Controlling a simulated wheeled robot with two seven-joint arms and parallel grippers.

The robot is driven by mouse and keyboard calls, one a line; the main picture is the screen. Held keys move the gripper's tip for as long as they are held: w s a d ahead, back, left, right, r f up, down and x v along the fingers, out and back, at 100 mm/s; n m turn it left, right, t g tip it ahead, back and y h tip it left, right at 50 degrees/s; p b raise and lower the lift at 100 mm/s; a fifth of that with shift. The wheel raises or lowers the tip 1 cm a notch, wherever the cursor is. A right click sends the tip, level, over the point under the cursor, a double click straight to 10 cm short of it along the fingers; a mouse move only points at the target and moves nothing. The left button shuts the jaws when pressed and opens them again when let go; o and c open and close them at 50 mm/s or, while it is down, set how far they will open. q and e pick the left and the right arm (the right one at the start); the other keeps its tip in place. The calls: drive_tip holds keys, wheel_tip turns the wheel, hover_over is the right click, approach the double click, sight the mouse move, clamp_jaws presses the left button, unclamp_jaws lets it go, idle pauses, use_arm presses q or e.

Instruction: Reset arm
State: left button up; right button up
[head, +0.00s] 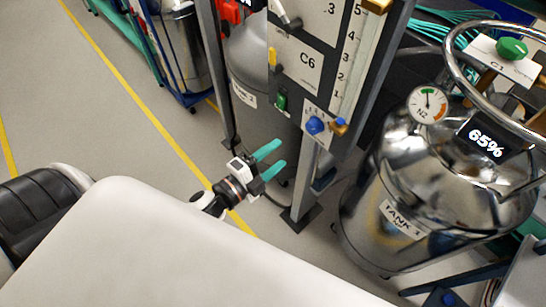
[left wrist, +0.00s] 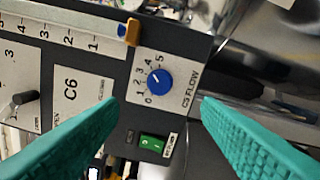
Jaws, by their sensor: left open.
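My left gripper (head: 268,161) is open and empty, its two teal fingers pointing toward the C6 panel (head: 299,65) in the head view. In the left wrist view the fingers (left wrist: 158,115) stand wide apart at both sides. Between and beyond them show the blue C5 FLOW knob (left wrist: 159,80), on a dial marked 0 to 5, and a lit green switch (left wrist: 152,143). The blue knob also shows in the head view (head: 315,125), as does the green switch (head: 281,101). The fingers touch neither. My right gripper is not in view.
A grey post (head: 305,190) stands close by the left gripper. Open floor (head: 120,120) with yellow lines lies at the left.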

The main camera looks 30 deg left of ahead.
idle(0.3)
use_arm(q)
drive_tip(key=s+a+f+n+g+y, duration=0.2)
drive_tip(key=f+n, duration=0.1)
drive_tip(key=f, duration=0.7)
drive_tip(key=s+a+f+n+g+y, duration=0.1)
drive_tip(key=s+f+n+g, duration=0.2)
drive_tip(key=f, duration=0.6)
drive_tip(key=s+a+f+n+g+y, duration=0.2)
drive_tip(key=f+n, duration=0.1)
drive_tip(key=f, duration=0.7)
drive_tip(key=s+f+n+g, duration=0.3)
drive_tip(key=s+f, duration=0.6)
drive_tip(key=s, duration=0.3)
drive_tip(key=s+f+n+g+y, duration=0.1)
drive_tip(key=s+f+n+g, duration=0.3)
drive_tip(key=s+f, duration=0.5)
drive_tip(key=s+g, duration=0.2)
drive_tip(key=s, duration=0.2)
drive_tip(key=shift+d+n, duration=0.15)
drive_tip(key=shift+n, duration=0.15)
